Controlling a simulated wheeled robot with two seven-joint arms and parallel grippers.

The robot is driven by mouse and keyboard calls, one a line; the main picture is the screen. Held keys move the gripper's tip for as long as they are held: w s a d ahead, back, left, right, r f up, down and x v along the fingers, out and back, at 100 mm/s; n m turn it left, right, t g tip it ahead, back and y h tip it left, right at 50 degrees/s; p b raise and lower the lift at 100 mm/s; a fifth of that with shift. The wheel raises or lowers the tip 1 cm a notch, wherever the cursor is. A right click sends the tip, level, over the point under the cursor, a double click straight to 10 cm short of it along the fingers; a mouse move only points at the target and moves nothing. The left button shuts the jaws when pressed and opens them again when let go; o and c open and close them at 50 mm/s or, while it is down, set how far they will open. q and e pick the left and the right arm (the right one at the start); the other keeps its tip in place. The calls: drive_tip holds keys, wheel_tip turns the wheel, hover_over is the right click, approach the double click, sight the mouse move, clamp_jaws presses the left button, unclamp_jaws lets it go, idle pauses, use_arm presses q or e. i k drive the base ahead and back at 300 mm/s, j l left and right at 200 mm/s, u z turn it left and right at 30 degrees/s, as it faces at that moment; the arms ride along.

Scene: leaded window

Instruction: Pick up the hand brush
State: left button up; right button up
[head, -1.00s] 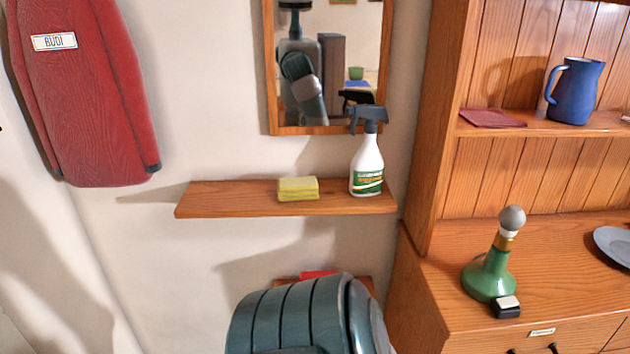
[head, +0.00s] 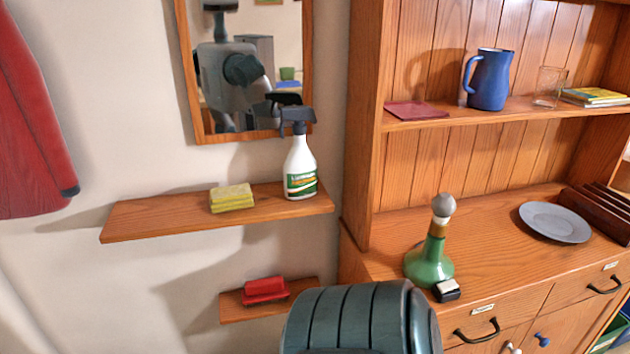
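A red block-like object (head: 265,289) lies on a small lower wooden shelf (head: 236,310) on the wall. It may be the hand brush; I see no bristles clearly. A dark teal, ribbed part of my own arm fills the bottom middle of the head view, just right of and in front of that shelf. It hides part of what lies behind it. Neither of my grippers shows directly in this view.
The upper shelf (head: 150,222) holds a yellow sponge (head: 232,197) and a spray bottle (head: 300,170). A mirror (head: 188,90) hangs above. On the right, a wooden dresser (head: 490,250) holds a green bottle (head: 429,265), a small black-and-white object (head: 446,290), a grey plate (head: 555,222) and a blue jug (head: 489,80).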

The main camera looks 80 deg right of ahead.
sight(256, 291)
drive_tip(key=z, duration=2.05)
